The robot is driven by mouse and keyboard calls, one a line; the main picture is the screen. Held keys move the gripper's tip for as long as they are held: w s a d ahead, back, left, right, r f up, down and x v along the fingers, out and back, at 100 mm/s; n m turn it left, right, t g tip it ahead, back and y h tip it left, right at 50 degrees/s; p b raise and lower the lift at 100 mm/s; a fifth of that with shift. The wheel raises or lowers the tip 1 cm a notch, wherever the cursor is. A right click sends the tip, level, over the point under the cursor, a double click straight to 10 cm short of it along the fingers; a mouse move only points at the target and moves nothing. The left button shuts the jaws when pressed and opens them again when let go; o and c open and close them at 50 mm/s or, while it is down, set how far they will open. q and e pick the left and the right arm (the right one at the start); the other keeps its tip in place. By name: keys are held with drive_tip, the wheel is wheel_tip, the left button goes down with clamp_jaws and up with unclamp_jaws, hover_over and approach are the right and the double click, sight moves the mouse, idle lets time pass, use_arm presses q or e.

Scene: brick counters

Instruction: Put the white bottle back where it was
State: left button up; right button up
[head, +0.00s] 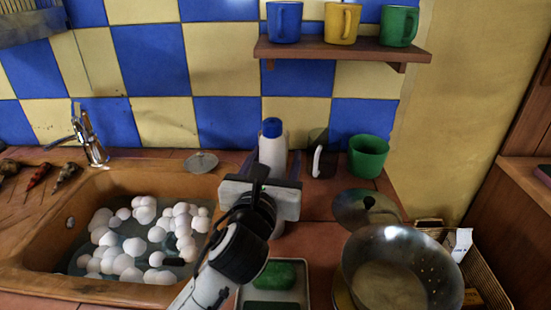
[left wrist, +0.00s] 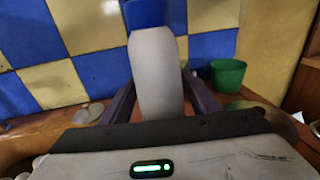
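The white bottle (head: 272,152) with a blue cap stands upright near the back of the counter, right of the sink. It also fills the middle of the left wrist view (left wrist: 157,75). My left gripper (head: 271,166) reaches it from the front, one dark finger on each side. In the left wrist view the fingers (left wrist: 158,90) flank the bottle closely. I cannot tell whether they press on it. The palm hides the bottle's lower part, so I cannot see whether its base rests on the counter. My right gripper is not in view.
A green cup (head: 368,157) and a small white-and-dark item (head: 318,160) stand right of the bottle. A lid (head: 366,208), a metal colander (head: 400,270) and a tray with a green sponge (head: 278,274) lie nearer. The sink (head: 47,222) holds white balls. A shelf (head: 340,50) with mugs hangs above.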

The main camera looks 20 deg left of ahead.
use_arm(q)
drive_tip(key=shift+r, duration=0.1)
drive_tip(key=s+d, duration=0.1)
drive_tip(key=s, duration=1.1)
drive_tip(key=shift+d+r, duration=0.2)
drive_tip(key=shift+r, duration=0.15)
